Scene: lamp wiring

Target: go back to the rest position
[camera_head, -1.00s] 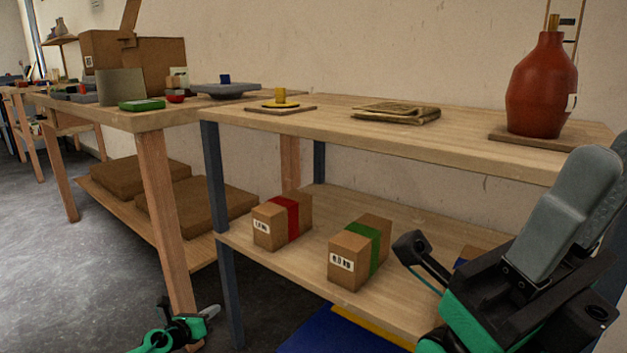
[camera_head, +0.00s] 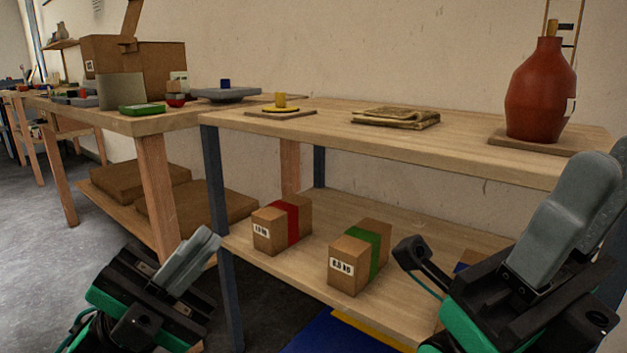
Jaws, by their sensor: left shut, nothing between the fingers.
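My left gripper (camera_head: 192,257) is at the lower left, in front of the wooden bench leg and left of the shelf unit's dark post. Its grey fingers are together with nothing between them. My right gripper (camera_head: 575,215) is large at the right edge, in front of the shelf unit's right end. Its grey fingers overlap in this view, so I cannot tell whether they are open or shut. Both grippers are raised and appear clear of the furniture.
Below stand a red-banded box (camera_head: 268,230) and a green-banded box (camera_head: 348,265). Grey floor (camera_head: 50,215) is open at the left.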

